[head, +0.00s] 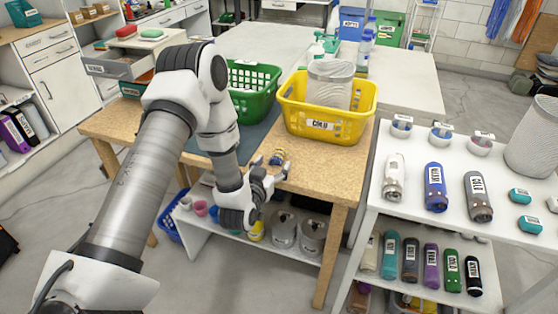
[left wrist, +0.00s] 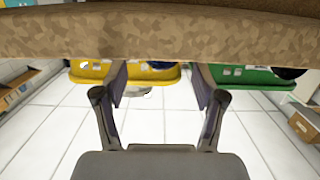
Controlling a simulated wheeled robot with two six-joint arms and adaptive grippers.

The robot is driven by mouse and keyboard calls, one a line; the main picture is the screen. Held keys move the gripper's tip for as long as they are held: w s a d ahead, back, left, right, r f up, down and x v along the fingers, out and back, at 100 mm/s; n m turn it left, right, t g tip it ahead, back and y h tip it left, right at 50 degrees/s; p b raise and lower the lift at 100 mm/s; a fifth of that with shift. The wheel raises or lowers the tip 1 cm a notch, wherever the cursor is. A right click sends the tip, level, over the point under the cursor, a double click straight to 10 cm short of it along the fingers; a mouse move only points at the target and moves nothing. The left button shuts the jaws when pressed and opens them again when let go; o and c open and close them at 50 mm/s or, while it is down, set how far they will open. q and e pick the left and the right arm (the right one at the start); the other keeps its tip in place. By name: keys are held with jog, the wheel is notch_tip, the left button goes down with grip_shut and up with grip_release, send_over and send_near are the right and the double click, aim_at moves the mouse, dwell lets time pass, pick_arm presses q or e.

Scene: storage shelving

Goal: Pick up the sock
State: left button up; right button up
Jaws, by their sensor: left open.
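No sock can be made out for certain. A small blue and yellow item (head: 278,157) lies near the front edge of the wooden table (head: 325,172); it is too small to tell what it is. My left gripper (head: 270,180) is at that front edge, just in front of the item. In the left wrist view my left gripper (left wrist: 160,82) has its two fingers apart with nothing held between them. A speckled brown edge (left wrist: 160,35) crosses the top of that view. My right gripper is not in view.
A green basket (head: 240,105) and a yellow basket (head: 312,122) holding a pale bin (head: 329,85) stand on the table. A low white shelf with pots is below. A white shelf unit (head: 410,205) with several bottles stands at the right.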

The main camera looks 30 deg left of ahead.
aim_at(275, 162)
pick_arm(q)
jog(key=x, duration=0.3)
jog(key=shift+w+f, duration=0.15)
jog(key=shift+w+a+f, duration=0.15)
jog(key=shift+w+a, duration=0.05)
jog(key=shift+w, duration=0.1)
jog(key=c, duration=1)
